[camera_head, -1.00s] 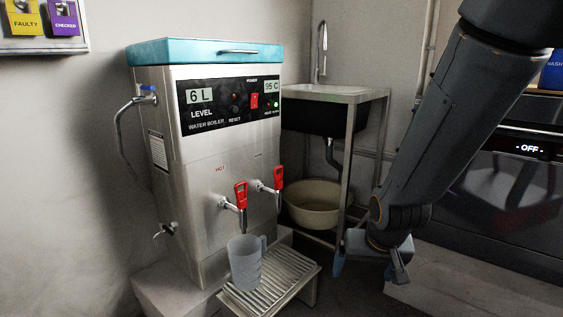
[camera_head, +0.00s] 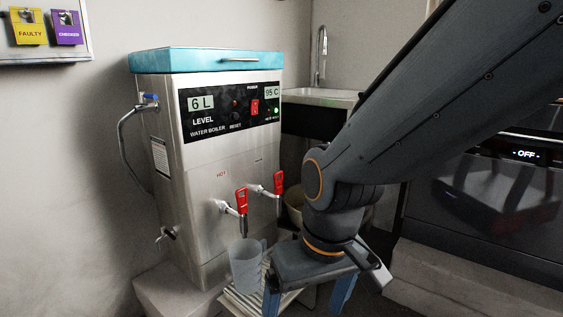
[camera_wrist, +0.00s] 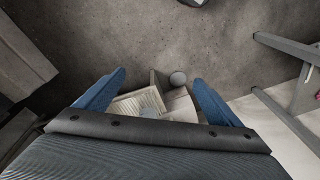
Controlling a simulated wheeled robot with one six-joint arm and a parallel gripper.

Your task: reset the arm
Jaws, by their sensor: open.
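My gripper (camera_head: 307,300) is open, with its two blue fingers pointing down. In the head view it hangs in front of the slatted stand (camera_head: 236,302), to the right of the clear jug (camera_head: 246,268). Nothing shows between the fingers there. The wrist view shows my gripper (camera_wrist: 158,76) with the fingers spread wide. A slatted surface (camera_wrist: 138,103) lies below and beyond them. A small round grey thing shows near it, and I cannot tell what it is. My arm crosses the right half of the head view.
The steel water boiler (camera_head: 205,165) with two red-handled taps (camera_head: 241,201) stands left of my arm. The sink (camera_head: 310,120) and a beige basin (camera_head: 294,204) are partly hidden behind my arm. A dark appliance reading OFF (camera_head: 525,154) stands at the right.

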